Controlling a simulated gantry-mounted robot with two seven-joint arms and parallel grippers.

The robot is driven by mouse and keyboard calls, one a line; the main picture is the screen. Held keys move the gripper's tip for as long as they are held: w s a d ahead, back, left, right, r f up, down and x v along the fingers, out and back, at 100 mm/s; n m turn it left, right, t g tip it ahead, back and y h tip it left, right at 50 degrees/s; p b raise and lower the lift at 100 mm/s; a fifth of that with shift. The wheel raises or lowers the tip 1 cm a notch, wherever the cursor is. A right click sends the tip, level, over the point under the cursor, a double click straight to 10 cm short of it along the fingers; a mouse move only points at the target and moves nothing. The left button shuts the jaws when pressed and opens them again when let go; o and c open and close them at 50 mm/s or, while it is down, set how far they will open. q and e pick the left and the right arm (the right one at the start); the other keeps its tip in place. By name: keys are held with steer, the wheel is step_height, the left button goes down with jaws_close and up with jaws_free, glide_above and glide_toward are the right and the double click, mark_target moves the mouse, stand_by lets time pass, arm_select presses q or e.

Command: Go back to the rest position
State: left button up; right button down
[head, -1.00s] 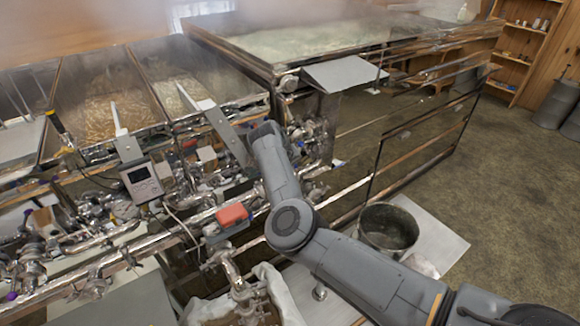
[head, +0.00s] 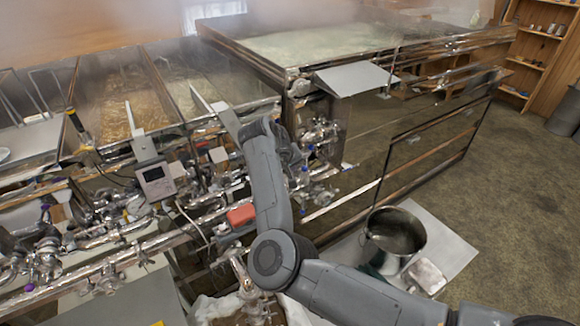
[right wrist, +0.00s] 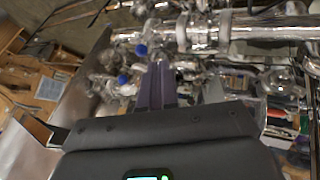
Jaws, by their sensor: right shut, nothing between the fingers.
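My right arm comes in from the lower right of the head view and bends upward at a round joint. Its hand end, with my right gripper (head: 288,152), is in front of the evaporator's steel pipework. The fingers are mostly hidden there by the arm. In the right wrist view the two slim purplish fingers (right wrist: 157,84) lie together, shut and empty, pointing toward shiny pipes and blue valve knobs. I cannot tell whether they touch anything. My left gripper is not in view.
The evaporator pan (head: 310,42) steams at the back. Pipes and valves, a small grey display box (head: 155,180) and a red box (head: 241,215) crowd the left and middle. A metal bucket (head: 393,240) stands near the arm. The floor at right is clear.

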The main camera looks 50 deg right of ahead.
steer(key=s+f+g, duration=0.3)
steer(key=s+f, duration=0.7)
steer(key=f, duration=0.2)
steer(key=s+d+f+n+h, duration=0.3)
steer(key=s+d, duration=0.1)
steer(key=s, duration=0.4)
steer(key=s+d+f+n+h, duration=0.25)
steer(key=s+d+f, duration=0.2)
steer(key=s, duration=0.25)
steer(key=s+a+f+n+t+y, duration=0.2)
steer(key=a+n+t+y, duration=0.5)
steer(key=a, duration=1.7)
steer(key=s+a+r+m+g+y, duration=0.1)
steer(key=s+a+r+m+y, duration=0.1)
steer(key=a, duration=0.6)
steer(key=s+a+r+m+g+y, duration=0.1)
steer(key=s+a+r+m+y, duration=0.2)
steer(key=a, duration=0.5)
steer(key=shift+s+a+r+m+g+p, duration=0.4)
steer(key=shift+s+r, duration=0.3)
steer(key=shift+s, duration=0.35)
